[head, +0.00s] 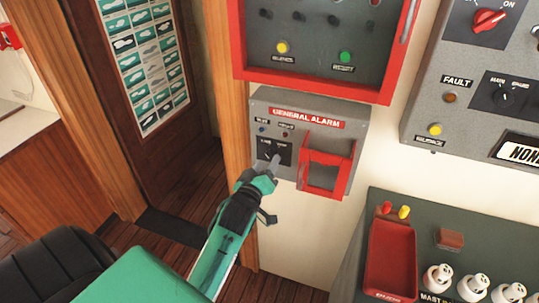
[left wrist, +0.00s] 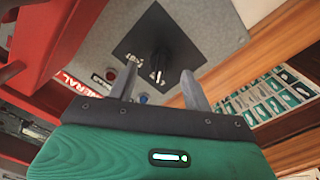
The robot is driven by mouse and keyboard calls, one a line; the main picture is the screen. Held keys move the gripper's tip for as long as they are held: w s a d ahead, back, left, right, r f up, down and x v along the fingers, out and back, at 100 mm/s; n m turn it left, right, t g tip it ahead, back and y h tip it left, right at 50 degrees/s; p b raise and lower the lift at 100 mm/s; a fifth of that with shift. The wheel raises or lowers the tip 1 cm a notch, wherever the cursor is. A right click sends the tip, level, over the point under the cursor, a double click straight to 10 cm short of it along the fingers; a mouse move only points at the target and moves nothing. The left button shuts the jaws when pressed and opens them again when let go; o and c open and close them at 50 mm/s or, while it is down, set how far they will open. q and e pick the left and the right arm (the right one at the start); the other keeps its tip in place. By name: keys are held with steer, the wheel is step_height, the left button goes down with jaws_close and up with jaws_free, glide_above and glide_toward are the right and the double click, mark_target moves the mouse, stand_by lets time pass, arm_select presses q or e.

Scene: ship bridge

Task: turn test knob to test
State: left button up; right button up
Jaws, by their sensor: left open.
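The grey general alarm box (head: 352,112) is on the wall in the middle of the head view. The black test knob sits on a dark square plate (head: 266,146) at its lower left. In the left wrist view the knob (left wrist: 161,62) stands out from the plate, its pointer marked by a white line. My left gripper (head: 270,165) is at the plate and partly covers the knob in the head view. In the left wrist view the left gripper (left wrist: 158,88) is open, with the knob ahead between its two fingers. Contact cannot be told. My right gripper is out of view.
A red guard frame (head: 327,173) juts out right of the knob. A red-framed panel (head: 315,82) hangs above. A grey console (head: 395,200) with a red tray (head: 391,255) stands at the lower right. A wooden door post (head: 235,130) is to the left.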

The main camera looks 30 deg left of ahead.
mark_target(269, 159)
arm_select(q)
steer(key=shift+p+x, duration=0.3)
steer(key=shift+x, duration=1.35)
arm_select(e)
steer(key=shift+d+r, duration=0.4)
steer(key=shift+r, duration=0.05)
arm_select(q)
steer(key=c, duration=1)
steer(key=shift+o, duration=0.2)
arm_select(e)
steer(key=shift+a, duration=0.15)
